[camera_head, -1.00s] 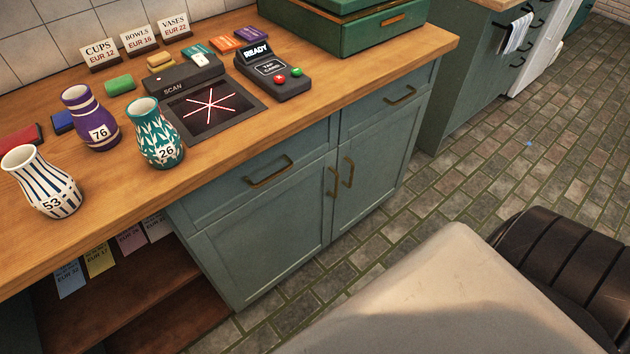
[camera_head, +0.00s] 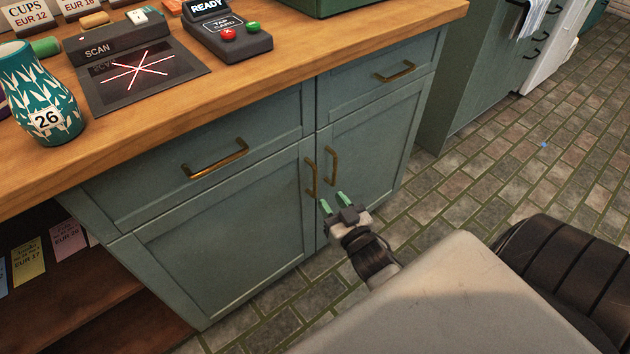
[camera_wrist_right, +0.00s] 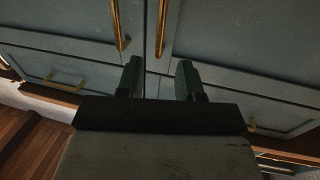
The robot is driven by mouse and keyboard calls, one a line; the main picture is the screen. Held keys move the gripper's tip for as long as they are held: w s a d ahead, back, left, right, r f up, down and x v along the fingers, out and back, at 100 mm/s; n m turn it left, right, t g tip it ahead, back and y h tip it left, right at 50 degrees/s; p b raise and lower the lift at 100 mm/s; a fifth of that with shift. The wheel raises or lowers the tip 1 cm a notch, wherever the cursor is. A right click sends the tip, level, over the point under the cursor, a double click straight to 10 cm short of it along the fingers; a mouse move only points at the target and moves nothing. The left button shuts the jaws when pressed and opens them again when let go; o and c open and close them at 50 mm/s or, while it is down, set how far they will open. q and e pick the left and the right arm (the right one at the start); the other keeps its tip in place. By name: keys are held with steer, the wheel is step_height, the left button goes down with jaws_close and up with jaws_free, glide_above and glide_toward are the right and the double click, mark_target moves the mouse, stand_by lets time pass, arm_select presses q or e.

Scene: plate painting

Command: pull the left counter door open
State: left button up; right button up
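The left counter door (camera_head: 225,240) is a blue-green panel and looks shut. Its brass upright handle (camera_head: 310,178) is at its right edge, beside the similar handle (camera_head: 330,165) of the right door (camera_head: 375,150). My right gripper (camera_head: 334,204) is in front of the doors, a little below and right of the left door's handle. Its two green fingers are apart with nothing between them. In the right wrist view both upright handles show beyond the open fingers (camera_wrist_right: 158,80), apart from them. My left gripper is not in view.
Drawers with brass handles (camera_head: 215,158) sit above the doors. The wooden counter (camera_head: 250,85) carries a teal vase (camera_head: 42,95), a scan pad and a card terminal (camera_head: 228,38). An open shelf (camera_head: 80,310) is at left. The brick floor (camera_head: 450,190) at right is clear.

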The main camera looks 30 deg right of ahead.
mark_target(316, 180)
steer(key=w, duration=0.3)
steer(key=w+b, duration=0.1)
steer(key=w, duration=0.2)
steer(key=w+d, duration=0.1)
steer(key=w, duration=0.2)
steer(key=shift+w+b, duration=0.1)
steer(key=shift+b, duration=0.2)
steer(key=shift+c, duration=0.3)
jaws_close()
